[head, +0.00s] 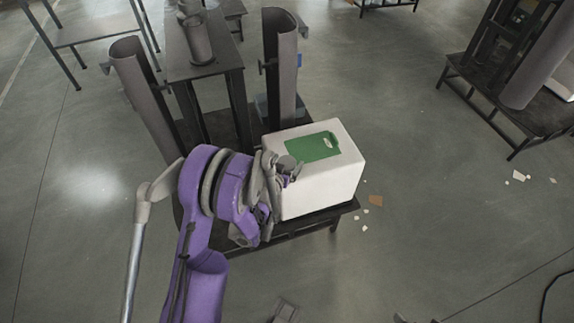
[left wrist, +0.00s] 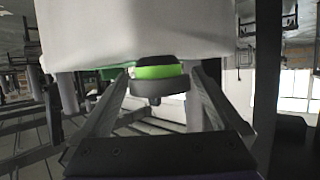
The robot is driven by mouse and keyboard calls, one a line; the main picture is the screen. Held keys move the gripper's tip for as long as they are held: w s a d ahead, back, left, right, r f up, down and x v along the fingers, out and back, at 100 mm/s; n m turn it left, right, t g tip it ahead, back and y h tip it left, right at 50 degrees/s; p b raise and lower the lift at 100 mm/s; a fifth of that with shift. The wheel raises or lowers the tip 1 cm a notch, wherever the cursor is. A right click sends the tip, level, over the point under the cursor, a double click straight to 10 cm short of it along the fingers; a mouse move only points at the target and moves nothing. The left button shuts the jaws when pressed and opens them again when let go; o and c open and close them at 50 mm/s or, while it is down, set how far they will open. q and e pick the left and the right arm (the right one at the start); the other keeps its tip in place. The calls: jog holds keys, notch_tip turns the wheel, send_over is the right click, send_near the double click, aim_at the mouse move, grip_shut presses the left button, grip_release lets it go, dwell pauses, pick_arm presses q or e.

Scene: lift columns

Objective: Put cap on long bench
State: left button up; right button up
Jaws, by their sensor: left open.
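A round grey part with a bright green band, which looks like the cap (left wrist: 158,76), sits between the fingers of my left gripper (left wrist: 160,100) in the left wrist view. The fingers stand apart on either side of it, and I cannot tell whether they touch it. In the head view my left gripper (head: 287,168) is at the near left upper edge of a white box (head: 320,188) with a green panel (head: 313,147) on top. The cap is hard to make out there. A dark low bench (head: 290,233) carries the box. I cannot tell which bench is the long one. My right gripper is not seen.
Upright grey half-round columns (head: 143,95) (head: 284,70) stand behind the box, beside a tall dark stand (head: 205,70). Another dark bench (head: 520,118) with a column is at the right. Pale scraps (head: 375,200) lie on the floor. The floor between is open.

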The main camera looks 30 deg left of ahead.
pick_arm(q)
jog(key=shift+w, duration=0.25)
jog(key=c, duration=1.2)
